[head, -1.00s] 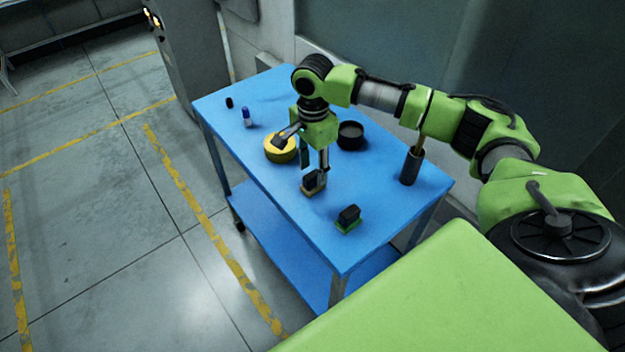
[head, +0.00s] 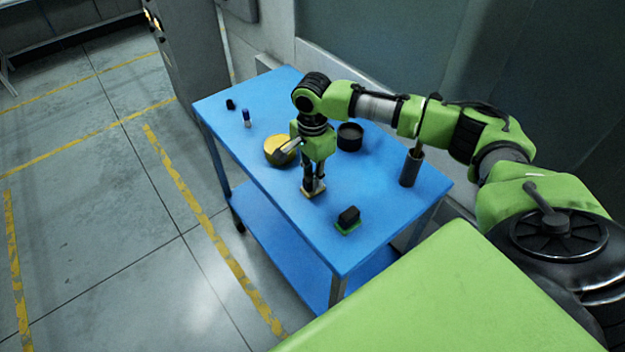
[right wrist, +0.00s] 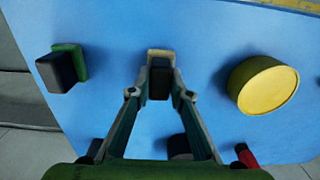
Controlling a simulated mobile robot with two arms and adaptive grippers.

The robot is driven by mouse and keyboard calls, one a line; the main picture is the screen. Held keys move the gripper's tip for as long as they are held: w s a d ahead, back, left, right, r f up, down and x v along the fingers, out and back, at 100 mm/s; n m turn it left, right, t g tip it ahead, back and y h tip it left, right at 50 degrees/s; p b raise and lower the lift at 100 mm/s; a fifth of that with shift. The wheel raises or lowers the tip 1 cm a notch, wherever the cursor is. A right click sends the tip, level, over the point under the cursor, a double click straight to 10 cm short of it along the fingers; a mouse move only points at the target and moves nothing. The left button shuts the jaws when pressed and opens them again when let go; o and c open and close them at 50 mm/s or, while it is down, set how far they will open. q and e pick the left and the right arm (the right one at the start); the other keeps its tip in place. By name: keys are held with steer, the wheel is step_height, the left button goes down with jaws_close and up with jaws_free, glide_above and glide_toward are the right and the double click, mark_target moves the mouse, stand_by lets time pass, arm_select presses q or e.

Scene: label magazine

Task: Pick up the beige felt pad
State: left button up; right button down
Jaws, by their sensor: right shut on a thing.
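The beige felt pad (head: 309,194) is a small block with a dark grip on a beige base. It sits on the blue table and also shows in the right wrist view (right wrist: 160,53), base partly hidden by its dark grip. My right gripper (head: 313,182) points down over it, with its fingers closed on the dark grip; in the right wrist view the fingertips (right wrist: 160,92) touch both sides of the grip. The pad appears to rest on the tabletop. My left gripper is not in view.
A similar green pad with dark grip (head: 348,218) stands nearer. A yellow round thing (head: 277,150), a black bowl (head: 350,137), a dark holder (head: 411,168), a blue-capped bottle (head: 246,118) and a small black thing (head: 230,104) share the blue table (head: 375,190). Its near-left corner is clear.

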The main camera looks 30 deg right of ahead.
steer(key=shift+r, duration=0.45)
steer(key=r, duration=0.1)
steer(key=r+b, duration=0.1)
steer(key=shift+s+a+r, duration=0.15)
steer(key=shift+s+r, duration=0.05)
steer(key=shift+r, duration=0.2)
steer(key=s+a+r+b, duration=0.2)
steer(key=s+a+r, duration=0.4)
steer(key=s+r, duration=0.3)
steer(key=s, duration=0.3)
steer(key=shift+r, duration=0.15)
steer(key=c, duration=2.8)
jaws_free()
steer(key=shift+a, duration=0.1)
